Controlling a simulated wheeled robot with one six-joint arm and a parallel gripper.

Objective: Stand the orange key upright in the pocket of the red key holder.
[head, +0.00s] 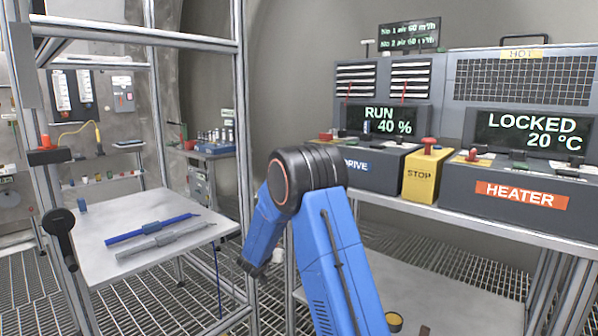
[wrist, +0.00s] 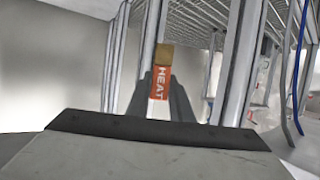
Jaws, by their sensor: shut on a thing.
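The orange key (wrist: 159,82) shows in the wrist view, with a HEAT label on its orange part and a brass-coloured end at the top. My gripper (wrist: 164,92) is shut on it, with a grey finger on either side. In the head view my blue arm bends over and down in the middle; the key and fingertips cannot be made out there. A small dark block with a red part (head: 48,142) sits on the left frame post in the head view. I cannot tell whether it is the red key holder, and no pocket can be made out.
A metal frame with a light tabletop (head: 150,240) stands at the left, bearing a blue bar (head: 150,230) and a grey bar (head: 165,240). At the right, a bench carries the drive box, a yellow stop box (head: 424,175) and the heater box (head: 520,195), whose screen reads LOCKED.

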